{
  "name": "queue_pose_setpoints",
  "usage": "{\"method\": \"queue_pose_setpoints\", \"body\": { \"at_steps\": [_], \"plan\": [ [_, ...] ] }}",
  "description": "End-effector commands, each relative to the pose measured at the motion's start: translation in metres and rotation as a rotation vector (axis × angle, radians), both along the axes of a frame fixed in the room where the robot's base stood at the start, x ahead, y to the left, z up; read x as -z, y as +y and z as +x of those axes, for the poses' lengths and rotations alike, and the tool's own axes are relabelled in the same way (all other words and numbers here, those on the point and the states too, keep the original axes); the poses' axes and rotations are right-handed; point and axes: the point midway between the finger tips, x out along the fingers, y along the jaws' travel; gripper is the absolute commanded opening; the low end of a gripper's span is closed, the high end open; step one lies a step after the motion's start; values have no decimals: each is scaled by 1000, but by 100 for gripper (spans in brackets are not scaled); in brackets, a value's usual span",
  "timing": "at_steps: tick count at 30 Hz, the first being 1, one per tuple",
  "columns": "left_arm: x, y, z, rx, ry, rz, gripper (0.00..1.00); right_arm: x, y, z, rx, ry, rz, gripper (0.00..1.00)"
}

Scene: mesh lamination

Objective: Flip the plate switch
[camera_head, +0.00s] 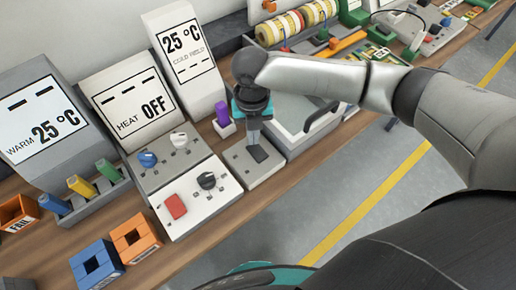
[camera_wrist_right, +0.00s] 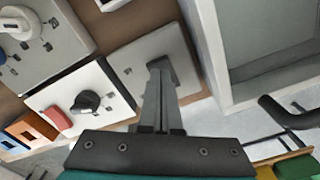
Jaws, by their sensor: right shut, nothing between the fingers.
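A small grey plate box (camera_head: 268,172) stands on the bench between the white control box and a tray-like machine. It also shows in the right wrist view (camera_wrist_right: 122,55), with small dark marks on its face. My right gripper (camera_head: 258,154) points down over this plate, its fingers shut and empty. In the right wrist view the closed fingertips (camera_wrist_right: 160,65) cover the middle of the plate. Any switch lever there is hidden behind them, and I cannot tell whether they touch it. My left gripper is not in view.
The white control box (camera_head: 200,222) has a red button (camera_head: 175,206) and black knob (camera_head: 207,181). Behind stands the "HEAT OFF" display (camera_head: 133,98). A purple-topped part (camera_head: 222,112) is close behind the gripper. The grey-framed machine (camera_head: 296,138) with a dark handle (camera_head: 321,116) borders the plate's right.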

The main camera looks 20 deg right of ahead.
Motion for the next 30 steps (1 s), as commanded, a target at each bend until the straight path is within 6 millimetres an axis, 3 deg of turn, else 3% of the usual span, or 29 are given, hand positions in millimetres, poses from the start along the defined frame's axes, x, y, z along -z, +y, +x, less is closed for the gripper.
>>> {"method": "queue_pose_setpoints", "body": {
  "at_steps": [30],
  "plan": [
    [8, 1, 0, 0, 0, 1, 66, 16, 0, 0, -1, 1, 0, 0]
  ]
}}
